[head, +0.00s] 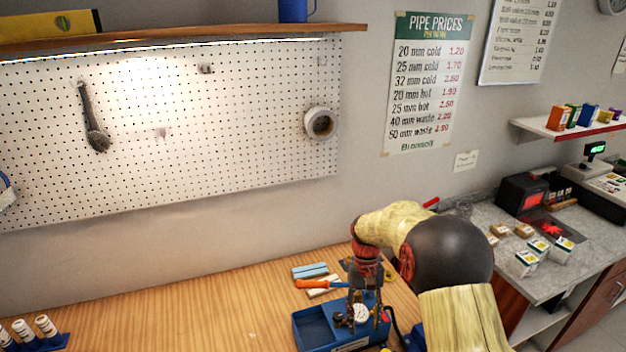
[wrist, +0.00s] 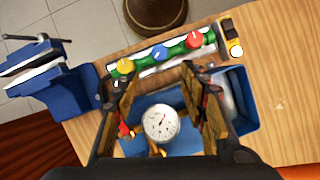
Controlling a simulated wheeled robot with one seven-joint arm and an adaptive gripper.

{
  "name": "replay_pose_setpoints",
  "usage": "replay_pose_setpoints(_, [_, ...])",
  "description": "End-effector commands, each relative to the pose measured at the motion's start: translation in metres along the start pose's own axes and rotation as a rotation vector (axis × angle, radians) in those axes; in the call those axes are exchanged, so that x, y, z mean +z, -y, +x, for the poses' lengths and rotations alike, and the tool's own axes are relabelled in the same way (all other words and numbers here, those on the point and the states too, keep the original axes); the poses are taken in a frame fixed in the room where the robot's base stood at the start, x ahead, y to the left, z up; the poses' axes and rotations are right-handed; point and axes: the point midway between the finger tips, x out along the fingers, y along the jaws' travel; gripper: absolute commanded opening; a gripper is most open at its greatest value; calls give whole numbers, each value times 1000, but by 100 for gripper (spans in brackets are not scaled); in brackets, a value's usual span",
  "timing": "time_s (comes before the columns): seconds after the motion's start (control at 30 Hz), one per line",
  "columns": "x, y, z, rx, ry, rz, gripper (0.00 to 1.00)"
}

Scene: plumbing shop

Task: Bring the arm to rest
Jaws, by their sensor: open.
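My gripper (head: 363,289) is at the end of my arm, low over the wooden workbench (head: 190,316), above a blue tray (head: 312,330). In the wrist view my gripper (wrist: 163,100) has its fingers spread wide. A round white pressure gauge (wrist: 161,122) shows between and below the fingers, over the blue tray (wrist: 240,100). No contact between the fingers and the gauge can be made out. The gauge (head: 361,313) also shows in the head view, just under the fingers.
A green manifold with coloured knobs (wrist: 160,52) lies beside the tray. A blue vise (wrist: 45,85) is at the left in the wrist view. An orange-handled tool (head: 318,284) lies behind the tray. The bench's middle left is clear.

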Motion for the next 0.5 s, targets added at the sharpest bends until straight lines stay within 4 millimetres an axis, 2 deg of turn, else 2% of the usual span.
replay_pose_setpoints(0.1, [7,-1,20,2,4,-6,43])
replay_pose_setpoints(0.17, [16,-2,26,3,2,-9,43])
replay_pose_setpoints(0.5, [87,-5,1,6,-153,-27,43])
